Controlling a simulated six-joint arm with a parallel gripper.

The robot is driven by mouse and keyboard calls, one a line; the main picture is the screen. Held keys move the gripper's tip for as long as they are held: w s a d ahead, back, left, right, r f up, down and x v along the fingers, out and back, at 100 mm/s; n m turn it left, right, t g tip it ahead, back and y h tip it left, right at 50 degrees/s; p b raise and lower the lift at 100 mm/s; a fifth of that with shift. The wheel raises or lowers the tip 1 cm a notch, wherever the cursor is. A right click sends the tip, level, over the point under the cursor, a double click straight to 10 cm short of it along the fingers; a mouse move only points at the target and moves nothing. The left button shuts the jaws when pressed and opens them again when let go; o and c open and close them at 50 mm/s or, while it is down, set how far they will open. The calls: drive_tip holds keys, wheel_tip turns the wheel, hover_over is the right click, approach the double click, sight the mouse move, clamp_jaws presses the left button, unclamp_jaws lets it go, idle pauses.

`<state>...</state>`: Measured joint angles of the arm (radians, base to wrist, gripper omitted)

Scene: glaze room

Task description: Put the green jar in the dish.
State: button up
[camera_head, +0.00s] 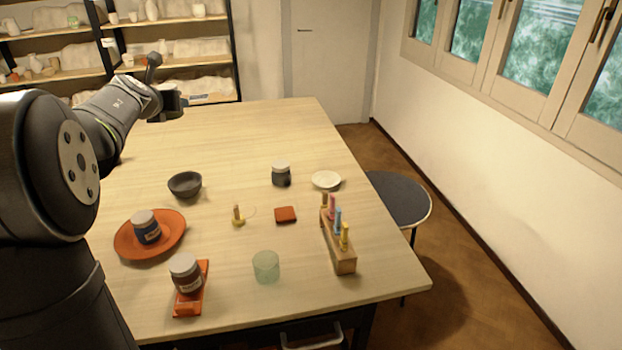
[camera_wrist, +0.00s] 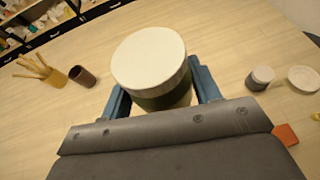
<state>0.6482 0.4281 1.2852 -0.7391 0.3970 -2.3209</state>
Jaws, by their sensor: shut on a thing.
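My gripper (camera_wrist: 160,88) is shut on the green jar (camera_wrist: 158,101), with one blue finger on each side of it. The jar has a wide white lid and a dark green band, and its lower part is hidden by the gripper. In the head view my gripper (camera_head: 172,104) is above the far left part of the table, and I cannot make out the jar there. The white dish (camera_head: 326,180) is shallow and looks empty, near the table's right edge, well away from my gripper. It also shows at the right of the wrist view (camera_wrist: 304,79).
A grey jar (camera_head: 281,175) stands just left of the dish. A dark bowl (camera_head: 185,184), an orange plate (camera_head: 172,241) bearing a blue jar, a green glass (camera_head: 266,267) and a wooden rack (camera_head: 343,260) are nearer. A brush pot (camera_wrist: 52,78) stands beside a dark cup (camera_wrist: 82,76).

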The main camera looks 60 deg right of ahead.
drive_tip(key=s+d+m+g+h, duration=0.1)
drive_tip(key=s+d, duration=0.5)
drive_tip(key=d, duration=0.2)
drive_tip(key=s+d+m+g, duration=0.1)
drive_tip(key=s+d, duration=0.4)
drive_tip(key=d, duration=0.3)
drive_tip(key=m+g+h, duration=0.2)
drive_tip(key=m+g, duration=0.1)
hover_over(326, 182)
wheel_tip(326, 182, down, 16)
drive_tip(key=f, duration=0.1)
drive_tip(key=shift+f, duration=4.95)
drive_tip(key=shift+f, duration=0.1)
drive_tip(key=shift+f, duration=0.3)
drive_tip(key=o, duration=1.3)
drive_tip(key=shift+c, duration=0.2)
